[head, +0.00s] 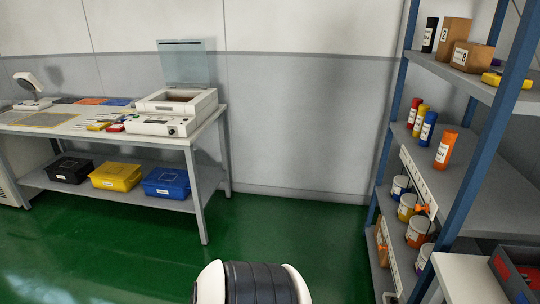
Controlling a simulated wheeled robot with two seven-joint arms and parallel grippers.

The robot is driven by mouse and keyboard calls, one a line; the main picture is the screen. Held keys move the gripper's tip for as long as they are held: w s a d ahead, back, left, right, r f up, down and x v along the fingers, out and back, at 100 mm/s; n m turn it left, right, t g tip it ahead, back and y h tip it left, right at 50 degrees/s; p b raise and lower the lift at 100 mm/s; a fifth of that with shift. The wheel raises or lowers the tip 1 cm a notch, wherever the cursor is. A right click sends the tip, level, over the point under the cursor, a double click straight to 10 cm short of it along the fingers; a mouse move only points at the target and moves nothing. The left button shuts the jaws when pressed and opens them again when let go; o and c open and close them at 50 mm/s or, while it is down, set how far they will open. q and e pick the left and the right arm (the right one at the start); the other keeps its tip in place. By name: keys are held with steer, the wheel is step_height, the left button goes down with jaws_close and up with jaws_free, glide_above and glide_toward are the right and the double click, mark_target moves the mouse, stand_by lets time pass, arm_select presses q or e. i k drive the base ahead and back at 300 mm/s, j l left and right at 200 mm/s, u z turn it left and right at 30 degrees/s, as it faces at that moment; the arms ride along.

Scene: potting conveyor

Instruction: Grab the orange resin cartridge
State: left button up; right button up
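The orange resin cartridge (446,149) stands upright on the middle shelf (478,186) of the blue-framed rack at the right. It has a white label on its side. It stands near the shelf's front edge, to the right of a blue cartridge (427,127), a yellow cartridge (419,120) and a red cartridge (413,112). Neither of my grippers is in view. A white and dark rounded part of my own body shows at the bottom centre.
A rack post (485,135) rises close to the cartridge's right. Boxes (472,56) sit on the shelf above, labelled jars (407,207) below. A white table (465,280) with a dark tray stands at the lower right. A workbench (205,130) stands left. Green floor (290,230) lies clear between.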

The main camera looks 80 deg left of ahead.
mark_target(447, 143)
steer(key=u, duration=1.45)
steer(key=z, duration=0.55)
steer(key=i+j+z, duration=0.15)
steer(key=j+z, duration=0.25)
steer(key=i+j+z, duration=0.1)
steer(key=z, duration=0.3)
steer(key=j+z, duration=0.8)
